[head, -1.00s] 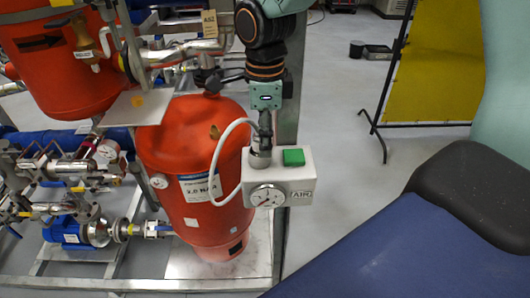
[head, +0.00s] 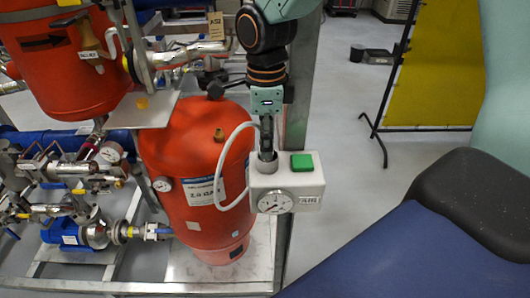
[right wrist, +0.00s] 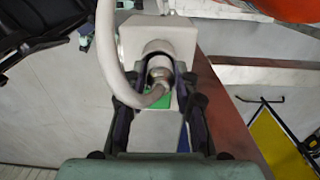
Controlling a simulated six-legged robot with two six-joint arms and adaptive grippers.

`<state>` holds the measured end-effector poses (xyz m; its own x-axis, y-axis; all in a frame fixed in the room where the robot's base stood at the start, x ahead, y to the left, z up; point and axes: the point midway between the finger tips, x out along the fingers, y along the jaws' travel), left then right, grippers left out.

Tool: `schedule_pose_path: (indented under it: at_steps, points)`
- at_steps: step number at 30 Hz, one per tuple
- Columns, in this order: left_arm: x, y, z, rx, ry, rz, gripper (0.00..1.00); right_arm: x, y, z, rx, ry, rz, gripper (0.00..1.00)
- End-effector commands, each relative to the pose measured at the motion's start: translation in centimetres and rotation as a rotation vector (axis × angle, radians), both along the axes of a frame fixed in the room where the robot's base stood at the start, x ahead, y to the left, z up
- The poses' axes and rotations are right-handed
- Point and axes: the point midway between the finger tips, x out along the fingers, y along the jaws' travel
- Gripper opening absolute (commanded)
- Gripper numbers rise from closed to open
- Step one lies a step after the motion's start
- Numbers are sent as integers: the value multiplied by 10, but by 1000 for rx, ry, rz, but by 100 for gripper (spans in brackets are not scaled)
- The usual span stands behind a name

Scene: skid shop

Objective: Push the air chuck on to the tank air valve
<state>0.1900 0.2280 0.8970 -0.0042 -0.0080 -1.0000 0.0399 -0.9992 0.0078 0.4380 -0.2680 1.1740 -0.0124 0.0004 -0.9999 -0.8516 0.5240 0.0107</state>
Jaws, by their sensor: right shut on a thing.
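The air chuck (right wrist: 159,76) is a metal piece on the end of a white hose. It is between the fingers of my right gripper (right wrist: 160,88), which is shut on it. In the head view my right gripper (head: 266,138) points down into the grey round holder (head: 263,166) on the white AIR box, and the chuck is mostly hidden there. The tank air valve (head: 219,135) is a small brass fitting on top of the lower red tank (head: 180,140), left of the gripper and apart from it. My left gripper is not in view.
The white AIR box (head: 312,180) carries a gauge (head: 274,201) and a green button (head: 302,161). Its white hose (head: 219,180) loops in front of the tank. A metal plate (head: 145,110) and pipes are left above the tank. A steel post (head: 299,100) stands behind the gripper.

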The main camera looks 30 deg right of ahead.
Motion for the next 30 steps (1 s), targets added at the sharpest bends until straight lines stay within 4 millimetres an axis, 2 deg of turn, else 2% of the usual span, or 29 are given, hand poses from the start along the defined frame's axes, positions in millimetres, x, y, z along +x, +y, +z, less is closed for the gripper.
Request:
schedule_pose_path:
  at_steps: [7, 9, 30]
  points:
    - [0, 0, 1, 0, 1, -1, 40, 2, 0, 1, -2, -8, 1, 11]
    - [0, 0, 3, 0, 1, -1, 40, 2, 0, 3, -1, -8, 2, 4]
    - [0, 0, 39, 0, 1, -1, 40, 2, 0, 39, -1, -8, 2, 3]
